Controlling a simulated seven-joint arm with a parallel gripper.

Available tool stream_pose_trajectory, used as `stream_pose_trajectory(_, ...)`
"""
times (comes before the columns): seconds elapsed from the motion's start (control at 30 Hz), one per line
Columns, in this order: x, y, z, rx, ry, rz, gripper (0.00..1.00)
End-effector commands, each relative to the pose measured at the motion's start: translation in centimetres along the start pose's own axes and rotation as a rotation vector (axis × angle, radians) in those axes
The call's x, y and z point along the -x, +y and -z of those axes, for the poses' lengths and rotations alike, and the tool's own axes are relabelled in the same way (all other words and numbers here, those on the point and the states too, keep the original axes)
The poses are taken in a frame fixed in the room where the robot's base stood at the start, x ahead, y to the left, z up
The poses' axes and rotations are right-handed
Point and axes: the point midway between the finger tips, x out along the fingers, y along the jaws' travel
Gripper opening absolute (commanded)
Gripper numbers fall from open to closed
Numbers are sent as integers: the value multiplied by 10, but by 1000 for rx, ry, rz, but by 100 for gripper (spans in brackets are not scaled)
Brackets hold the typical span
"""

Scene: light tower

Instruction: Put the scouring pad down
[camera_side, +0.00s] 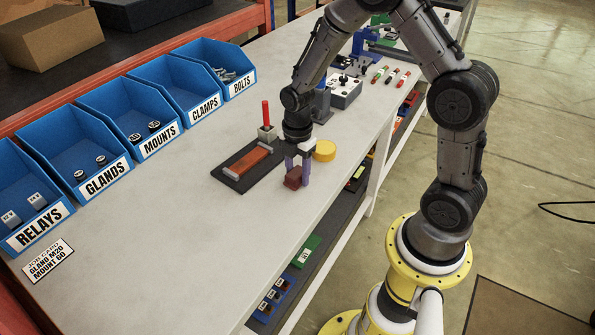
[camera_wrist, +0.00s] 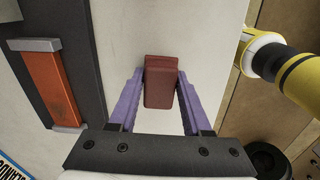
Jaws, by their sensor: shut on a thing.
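The scouring pad (camera_wrist: 161,88) is a dark red-brown block. In the wrist view it sits between the two purple fingers of my gripper (camera_wrist: 161,92), which are shut on it. In the side view the pad (camera_side: 293,180) is at the fingertips of my gripper (camera_side: 298,176), over the bench near its front edge. I cannot tell whether the pad touches the bench top.
A dark mat (camera_side: 236,177) with an orange bar (camera_side: 250,162) lies left of my gripper. A yellow round piece (camera_side: 325,151) and a red-handled block (camera_side: 266,130) stand close behind. Blue bins (camera_side: 150,130) line the back.

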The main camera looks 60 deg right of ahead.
Motion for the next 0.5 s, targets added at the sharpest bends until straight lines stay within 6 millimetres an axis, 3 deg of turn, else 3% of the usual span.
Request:
stream_pose_trajectory(0.4, -11, 0, 0, 0, 0, 0, 0)
stream_pose_trajectory(0.43, -11, 0, 0, 0, 0, 1, 52)
stream_pose_trajectory(0.5, -12, -1, 0, 0, 0, 4, 65)
